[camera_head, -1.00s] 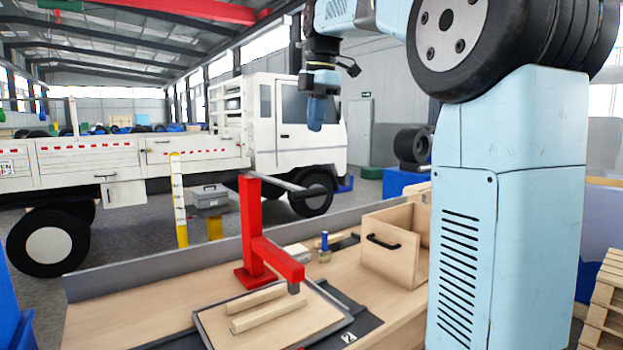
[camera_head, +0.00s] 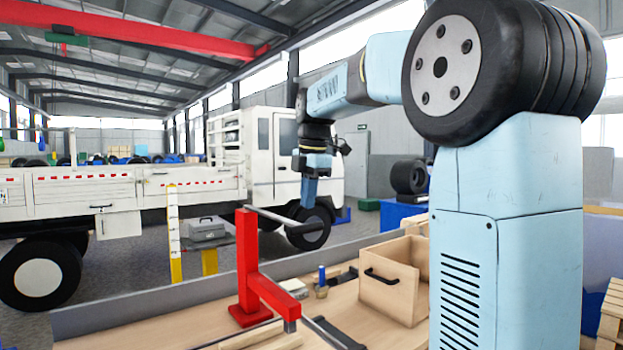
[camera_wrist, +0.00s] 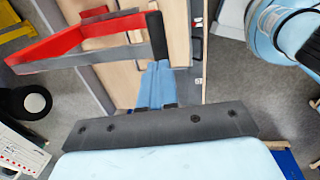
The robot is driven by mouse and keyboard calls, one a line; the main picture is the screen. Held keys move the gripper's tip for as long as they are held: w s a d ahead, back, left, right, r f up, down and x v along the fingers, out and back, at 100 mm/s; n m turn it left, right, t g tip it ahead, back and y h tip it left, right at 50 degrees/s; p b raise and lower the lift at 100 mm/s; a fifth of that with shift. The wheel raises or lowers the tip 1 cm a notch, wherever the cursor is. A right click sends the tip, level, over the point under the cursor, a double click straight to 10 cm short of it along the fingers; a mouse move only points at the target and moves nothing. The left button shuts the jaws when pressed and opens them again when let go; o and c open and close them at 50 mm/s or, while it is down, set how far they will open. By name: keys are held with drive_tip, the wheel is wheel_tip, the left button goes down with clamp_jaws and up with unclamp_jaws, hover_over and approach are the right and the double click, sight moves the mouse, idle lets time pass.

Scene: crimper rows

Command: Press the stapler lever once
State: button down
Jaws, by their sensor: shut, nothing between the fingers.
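The stapler is a red stand (camera_head: 246,262) with a red arm reaching toward the front right over the workbench. Its grey lever (camera_head: 275,215) runs from the post top to a dark grip (camera_head: 309,230). In the wrist view the red frame (camera_wrist: 70,43) lies at the upper left, with the grey lever (camera_wrist: 85,57) and black grip (camera_wrist: 157,36). My gripper (camera_head: 309,204) points down just above the grip, its blue fingers together and empty. In the wrist view the fingertips (camera_wrist: 158,64) lie close to the grip's end; whether they touch cannot be told.
Wood strips (camera_head: 262,338) lie below the stapler arm, cut by the frame edge. A wooden box (camera_head: 392,285) with a black handle stands right of the stapler. A blue-topped item (camera_head: 321,280) stands between them. A grey rail (camera_head: 150,313) edges the bench's back.

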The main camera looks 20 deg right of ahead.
sight(307, 226)
drive_tip(key=shift+w+a+f, duration=0.1)
drive_tip(key=shift+w+f, duration=0.05)
drive_tip(key=shift+f, duration=0.9)
drive_tip(key=shift+w+f, duration=0.15)
drive_tip(key=shift+f, duration=0.9)
